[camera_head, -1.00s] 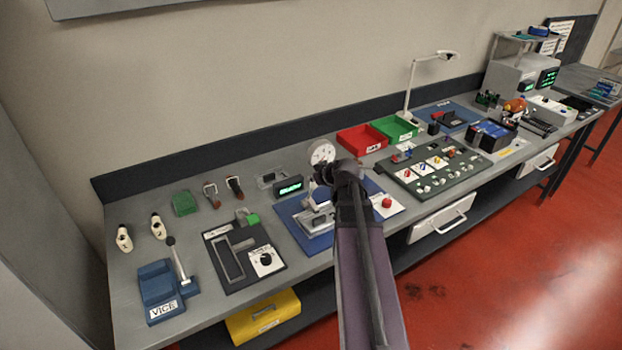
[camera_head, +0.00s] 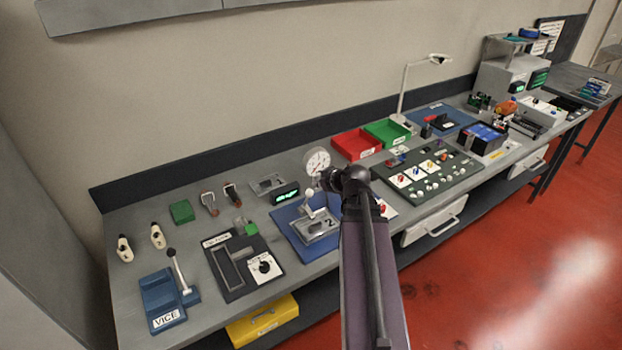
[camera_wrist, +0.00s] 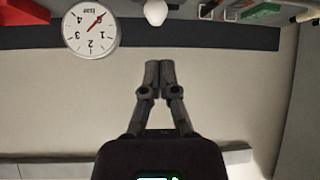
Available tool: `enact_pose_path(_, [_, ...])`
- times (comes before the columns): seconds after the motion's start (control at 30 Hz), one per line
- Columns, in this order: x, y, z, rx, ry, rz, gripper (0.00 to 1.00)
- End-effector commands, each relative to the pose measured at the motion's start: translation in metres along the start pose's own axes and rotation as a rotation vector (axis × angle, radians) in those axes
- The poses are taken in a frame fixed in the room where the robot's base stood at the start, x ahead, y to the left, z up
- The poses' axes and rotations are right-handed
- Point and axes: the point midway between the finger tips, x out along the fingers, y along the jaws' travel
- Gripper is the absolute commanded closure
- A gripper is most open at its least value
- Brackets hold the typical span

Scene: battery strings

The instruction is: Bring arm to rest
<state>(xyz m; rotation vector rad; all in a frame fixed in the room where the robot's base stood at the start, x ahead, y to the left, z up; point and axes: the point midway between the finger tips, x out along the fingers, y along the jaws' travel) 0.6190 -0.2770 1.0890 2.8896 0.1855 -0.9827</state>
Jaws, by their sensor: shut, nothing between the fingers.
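My gripper (camera_wrist: 160,75) shows in the wrist view with its two fingers together and nothing between them. It points at the plain wall, and the picture there is upside down. In the head view my arm rises from the bottom centre over the bench front, and its dark wrist joint hides part of the blue-mat station. The gripper fingers cannot be made out in the head view.
The grey bench (camera_head: 130,285) carries a blue vice (camera_head: 160,298), a dial gauge (camera_head: 316,160), a red bin (camera_head: 355,145), a green bin (camera_head: 388,132), a dark switch panel (camera_head: 455,175) and a white lamp (camera_head: 402,90). The gauge also shows close by in the wrist view (camera_wrist: 90,30). Red floor lies clear at right.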

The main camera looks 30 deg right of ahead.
Motion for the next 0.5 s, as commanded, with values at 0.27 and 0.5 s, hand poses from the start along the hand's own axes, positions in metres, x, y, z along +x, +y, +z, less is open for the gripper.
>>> enact_pose_path(0.27, [-0.0098, -0.0007, 0.0036, -0.001, 0.000, -0.001, 1.00])
enact_pose_path(0.5, [-0.0094, -0.0005, 0.0035, -0.001, 0.000, -0.001, 1.00])
